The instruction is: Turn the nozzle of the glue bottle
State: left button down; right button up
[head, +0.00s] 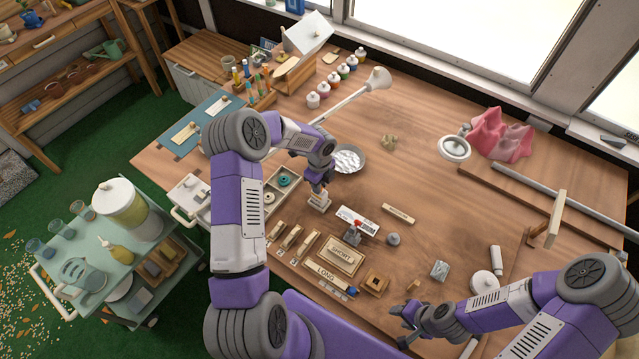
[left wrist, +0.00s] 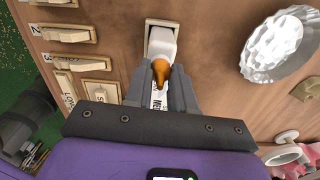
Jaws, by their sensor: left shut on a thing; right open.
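The glue bottle (left wrist: 162,42) is white with an orange nozzle (left wrist: 161,73). In the left wrist view it sits in a tan wooden holder (left wrist: 149,40). My left gripper (left wrist: 161,79) is shut on the orange nozzle, one finger on each side. In the head view my left gripper (head: 319,183) reaches down over the bottle and hides most of it; the holder (head: 319,202) shows beneath. My right gripper (head: 409,321) is open and empty near the table's front edge, well away from the bottle.
A silvery crumpled dish (head: 349,159) stands behind the bottle. A white printed card (head: 357,220), a small red-topped item (head: 354,233) and wooden blocks marked SHORT (head: 341,256) and LONG (head: 325,272) lie in front. A drawer tray (head: 281,190) is at left.

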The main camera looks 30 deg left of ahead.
pick_arm(q)
jog(key=shift+m, duration=0.6)
jog(key=c, duration=0.9)
grip_release()
jog(key=shift+r, duration=0.15)
notch_tip(320, 180, up, 7)
jog(key=shift+r, duration=0.15)
pick_arm(e)
jog(key=shift+r, duration=0.15)
